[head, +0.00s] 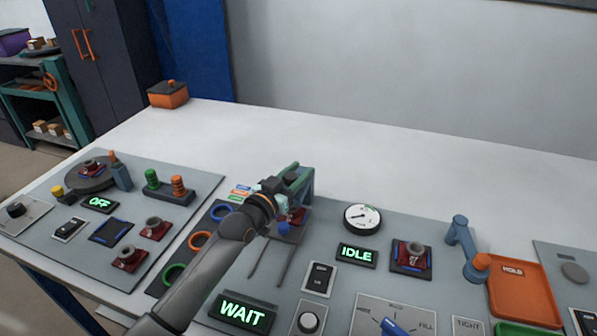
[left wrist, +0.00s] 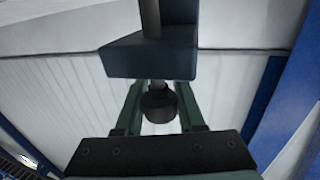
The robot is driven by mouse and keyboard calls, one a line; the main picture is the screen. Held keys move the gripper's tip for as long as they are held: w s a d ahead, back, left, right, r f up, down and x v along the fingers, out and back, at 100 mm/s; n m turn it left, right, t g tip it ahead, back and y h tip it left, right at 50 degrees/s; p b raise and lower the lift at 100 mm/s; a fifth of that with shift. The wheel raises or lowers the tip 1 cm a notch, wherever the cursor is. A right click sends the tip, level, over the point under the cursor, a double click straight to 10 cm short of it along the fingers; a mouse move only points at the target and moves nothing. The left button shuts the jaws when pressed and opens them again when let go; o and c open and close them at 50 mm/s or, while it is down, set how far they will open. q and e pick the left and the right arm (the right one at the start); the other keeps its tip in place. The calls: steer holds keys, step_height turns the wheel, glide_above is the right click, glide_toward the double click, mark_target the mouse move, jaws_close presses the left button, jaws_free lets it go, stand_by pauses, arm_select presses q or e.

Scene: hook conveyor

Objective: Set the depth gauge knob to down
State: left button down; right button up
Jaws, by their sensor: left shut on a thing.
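My left gripper (head: 277,186) is at a blue-green upright fixture (head: 307,188) in the middle of the panel. In the left wrist view, its two green fingers (left wrist: 160,95) are shut on a dark round knob (left wrist: 160,106). The knob sits below a dark blue block (left wrist: 150,60) with a grey rod above it. In the head view the gripper and arm hide this knob. No label shows that it is the depth gauge knob. A white-faced dial (head: 362,217) stands right of the fixture. My right gripper is in neither view.
My left arm crosses over the coloured rings (head: 198,240). Lit signs read WAIT (head: 243,313), IDLE (head: 356,255) and OFF (head: 98,204). A blue post with an arm (head: 462,240) and an orange tray (head: 520,295) stand right. The white table behind is mostly clear.

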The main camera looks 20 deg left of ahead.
arm_select(q)
step_height(320, 180, down, 2)
steer(key=shift+f+b, duration=0.1)
steer(key=shift+b, duration=0.25)
steer(key=c, duration=0.5)
jaws_free()
steer(key=v, duration=1.2)
steer(key=shift+s+p, duration=0.25)
steer(key=shift+p, duration=0.15)
steer(key=shift+a, duration=0.1)
